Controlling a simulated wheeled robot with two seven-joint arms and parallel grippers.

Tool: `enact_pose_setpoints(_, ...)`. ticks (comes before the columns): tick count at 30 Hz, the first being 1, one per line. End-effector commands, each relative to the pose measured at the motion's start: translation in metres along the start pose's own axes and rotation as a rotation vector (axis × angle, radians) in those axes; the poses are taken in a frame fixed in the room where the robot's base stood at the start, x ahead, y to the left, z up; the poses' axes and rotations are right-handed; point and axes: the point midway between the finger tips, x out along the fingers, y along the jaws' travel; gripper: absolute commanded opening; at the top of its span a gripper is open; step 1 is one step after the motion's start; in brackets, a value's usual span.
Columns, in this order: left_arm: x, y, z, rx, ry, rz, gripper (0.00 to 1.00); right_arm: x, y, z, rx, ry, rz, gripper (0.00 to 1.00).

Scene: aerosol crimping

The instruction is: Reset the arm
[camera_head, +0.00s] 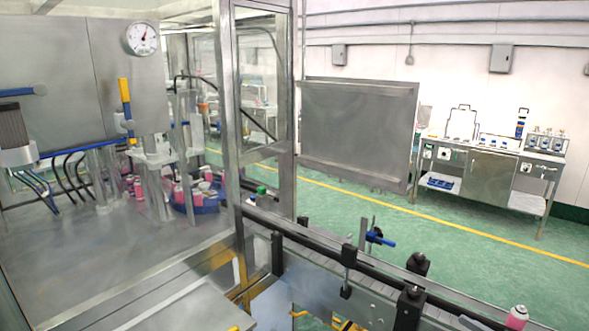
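Neither of my grippers can be made out in the head view. The crimping machine (60,60) fills the left side, with a round gauge (142,38) and a yellow-and-blue handle (125,100) on its grey panel. Several pink cans (181,194) stand in and around its blue rotary holder (212,205), partly hidden by metal posts. A single pink can (517,317) with a light top stands upright at the lower right, by the end of the conveyor rail in view.
A conveyor (372,288) with black clamp knobs (418,263) and a blue lever (381,240) runs to the lower right. A metal door frame (226,120) and grey panel (357,130) stand mid-view. A steel workbench (490,175) is far right. Green floor (455,240) between is clear.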

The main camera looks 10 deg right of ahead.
Motion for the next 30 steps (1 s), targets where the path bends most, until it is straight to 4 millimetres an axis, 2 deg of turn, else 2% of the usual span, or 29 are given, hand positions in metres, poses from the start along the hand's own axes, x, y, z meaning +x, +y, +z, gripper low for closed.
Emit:
enact_pose_setpoints(11, 0.000, 0.001, -0.001, -0.001, 0.001, 0.001, 0.54, -0.005, -0.002, 0.032, -0.004, -0.070, 0.160, 0.58)
enact_pose_setpoints(15, 0.000, 0.004, -0.008, -0.002, 0.010, 0.004, 0.54, -0.009, -0.005, 0.050, -0.003, -0.119, 0.239, 0.58)
enact_pose_setpoints(20, 0.000, 0.002, -0.005, -0.001, 0.006, 0.003, 0.54, -0.015, -0.015, 0.078, 0.002, -0.213, 0.349, 0.58)
enact_pose_setpoints(26, 0.000, 0.000, 0.001, 0.001, -0.002, 0.000, 0.54, -0.030, -0.049, 0.127, 0.029, -0.431, 0.501, 0.58)
enact_pose_setpoints(30, 0.000, 0.000, 0.001, 0.001, -0.002, 0.000, 0.54, -0.041, -0.088, 0.157, 0.059, -0.623, 0.552, 0.58)
